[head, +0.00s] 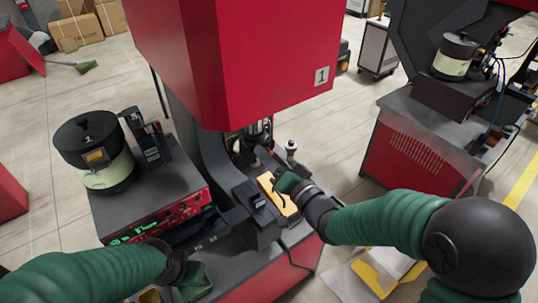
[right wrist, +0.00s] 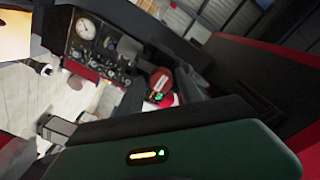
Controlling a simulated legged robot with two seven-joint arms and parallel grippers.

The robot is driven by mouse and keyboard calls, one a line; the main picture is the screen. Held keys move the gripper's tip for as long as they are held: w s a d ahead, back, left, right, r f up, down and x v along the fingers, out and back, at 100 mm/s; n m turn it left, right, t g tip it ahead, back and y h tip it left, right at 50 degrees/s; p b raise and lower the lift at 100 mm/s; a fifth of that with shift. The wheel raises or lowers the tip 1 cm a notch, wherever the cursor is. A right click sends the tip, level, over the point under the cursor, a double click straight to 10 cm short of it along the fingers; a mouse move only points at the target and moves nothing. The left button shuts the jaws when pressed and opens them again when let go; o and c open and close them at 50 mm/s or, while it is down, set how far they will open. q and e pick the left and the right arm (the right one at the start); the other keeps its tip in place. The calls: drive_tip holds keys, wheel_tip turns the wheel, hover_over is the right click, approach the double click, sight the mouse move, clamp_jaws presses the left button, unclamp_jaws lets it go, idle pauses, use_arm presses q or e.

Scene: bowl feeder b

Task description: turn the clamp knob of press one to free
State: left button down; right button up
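Press one (head: 230,70) is the large red machine with a plate marked 1, above a grey bed. A small grey knob on a post (head: 291,149) stands at the right of its bed; I cannot tell if it is the clamp knob or how it is set. My right gripper (head: 283,184) is low over the bed, beside a yellow part (head: 279,198) and just below that post in the picture. Its fingers are small and partly hidden. In the right wrist view its green body fills the bottom. My left gripper (head: 194,279) is at the bottom, left of the bed.
A bowl feeder (head: 98,160) marked 1 stands at left on a grey-topped red unit with a lit green display. A second press (head: 425,140) stands at right. In the right wrist view a round gauge (right wrist: 86,29) sits on a dark panel. Floor between the presses is clear.

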drive_tip(key=shift+s+a+r, duration=0.15)
drive_tip(key=shift+s+a, duration=0.15)
drive_tip(key=shift+c, duration=1.1)
drive_tip(key=shift+a, duration=0.15)
drive_tip(key=shift+c, duration=2.5)
drive_tip(key=shift+w+d, duration=0.2)
drive_tip(key=shift+d, duration=0.3)
clamp_jaws()
use_arm(q)
drive_tip(key=s+b+x, duration=0.2)
drive_tip(key=b+x, duration=0.7)
drive_tip(key=b, duration=0.1)
drive_tip(key=s+f+b+x, duration=0.1)
drive_tip(key=s+b+x, duration=0.1)
drive_tip(key=b+x, duration=0.8)
drive_tip(key=shift+s+f, duration=0.2)
drive_tip(key=shift+s, duration=0.1)
use_arm(e)
drive_tip(key=shift+a+f+n+y, duration=0.1)
drive_tip(key=shift+n+y, duration=0.15)
drive_tip(key=shift+n, duration=4.4)
drive_tip(key=shift+f+n+y, duration=0.1)
drive_tip(key=shift+n+y, duration=0.15)
drive_tip(key=shift+n, duration=4.4)
